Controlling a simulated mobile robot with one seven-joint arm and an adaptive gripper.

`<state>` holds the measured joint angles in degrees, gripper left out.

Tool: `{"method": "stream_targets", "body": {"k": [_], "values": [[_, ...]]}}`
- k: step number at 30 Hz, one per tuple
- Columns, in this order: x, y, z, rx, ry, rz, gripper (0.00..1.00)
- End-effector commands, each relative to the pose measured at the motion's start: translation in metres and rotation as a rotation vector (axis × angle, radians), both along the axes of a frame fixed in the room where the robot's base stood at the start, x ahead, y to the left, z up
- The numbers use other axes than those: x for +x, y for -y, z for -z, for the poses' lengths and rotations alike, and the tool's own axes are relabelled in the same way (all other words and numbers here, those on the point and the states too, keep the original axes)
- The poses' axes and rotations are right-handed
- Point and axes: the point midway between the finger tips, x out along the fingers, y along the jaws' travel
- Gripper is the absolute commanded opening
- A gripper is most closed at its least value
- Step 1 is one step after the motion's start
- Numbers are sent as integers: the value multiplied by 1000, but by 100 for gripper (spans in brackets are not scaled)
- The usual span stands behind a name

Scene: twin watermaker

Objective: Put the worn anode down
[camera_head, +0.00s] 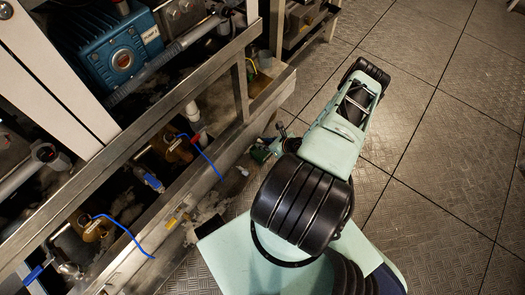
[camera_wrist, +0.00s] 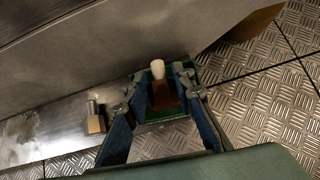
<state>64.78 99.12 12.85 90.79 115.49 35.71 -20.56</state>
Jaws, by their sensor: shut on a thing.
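In the wrist view my gripper (camera_wrist: 157,94) is shut on a reddish-brown block with a pale, rounded stub on top, which I take for the worn anode (camera_wrist: 163,94). It is between the two fingers. A green tray or mat (camera_wrist: 152,119) shows behind and below it. I cannot tell whether the anode touches the green surface. In the head view my arm hides most of the gripper and the anode; part of the green surface (camera_head: 261,154) shows beside the arm.
A brass-coloured piece with a grey cylinder (camera_wrist: 95,115) stands on the metal ledge (camera_wrist: 55,128), left of my gripper. The steel frame (camera_head: 170,207) with pump (camera_head: 112,55), valves and blue-handled fittings fills the left. Tread-plate floor (camera_head: 430,130) is clear on the right.

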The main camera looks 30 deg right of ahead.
Motion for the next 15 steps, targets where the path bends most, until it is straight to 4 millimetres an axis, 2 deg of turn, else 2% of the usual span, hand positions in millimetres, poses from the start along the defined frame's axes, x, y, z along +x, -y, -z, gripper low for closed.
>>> {"method": "stream_targets", "body": {"k": [1,7,12,15], "values": [[0,0,11,0,1,1,0],[0,0,25,1,1,1,0],[1,0,50,1,2,1,0],[1,0,55,1,2,0,0]]}}
